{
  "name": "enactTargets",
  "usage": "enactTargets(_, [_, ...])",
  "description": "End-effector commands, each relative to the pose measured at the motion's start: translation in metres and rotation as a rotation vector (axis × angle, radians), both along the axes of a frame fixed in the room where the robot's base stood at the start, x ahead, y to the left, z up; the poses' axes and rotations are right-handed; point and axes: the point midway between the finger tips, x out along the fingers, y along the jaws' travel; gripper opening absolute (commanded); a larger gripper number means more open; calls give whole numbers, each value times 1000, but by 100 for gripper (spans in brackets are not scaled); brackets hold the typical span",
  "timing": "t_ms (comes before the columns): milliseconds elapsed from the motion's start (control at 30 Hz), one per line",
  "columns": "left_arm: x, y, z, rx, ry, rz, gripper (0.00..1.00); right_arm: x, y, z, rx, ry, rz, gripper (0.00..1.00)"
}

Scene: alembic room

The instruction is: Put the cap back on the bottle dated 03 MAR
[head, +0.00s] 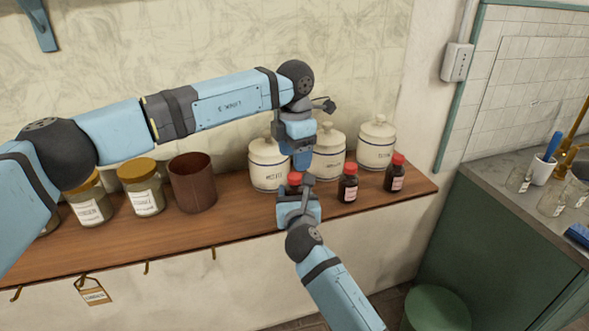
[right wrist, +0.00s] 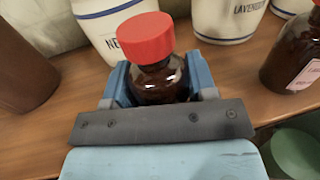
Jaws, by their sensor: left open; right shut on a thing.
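A dark brown bottle (right wrist: 158,85) stands on the wooden shelf between the fingers of my right gripper (head: 298,192), which is shut on it. A red cap (right wrist: 145,38) sits on the bottle's neck; I cannot tell how tightly it is seated. The cap also shows in the head view (head: 294,178). The bottle's label is hidden, so its date cannot be read. My left gripper (head: 302,163) points down just above and behind the cap; it is open and holds nothing visible. Two other red-capped brown bottles (head: 348,183) (head: 395,174) stand to the right, with labels too small to read.
White lidded jars (head: 268,172) stand behind the bottles, close to my left gripper. A brown pot (head: 192,184) and gold-lidded glass jars (head: 143,190) stand further left on the shelf (head: 235,208). A green cabinet with a sink counter (head: 500,180) is at the right.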

Motion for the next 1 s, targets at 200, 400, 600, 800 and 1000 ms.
enactTargets(200, [0,0,44,0,-2,0,63,0,0,0,0,1,0,0])
enactTargets(400, [0,0,64,0,-1,0,63,0,0,-1,0,1,0,0])
enactTargets(600, [0,0,67,0,0,0,63,0,0,0,0,0,0,0])
enactTargets(800, [0,0,67,0,0,0,63,0,0,0,0,0,0,66])
enactTargets(1000, [0,0,67,0,0,0,63,0,0,0,0,0,0,82])
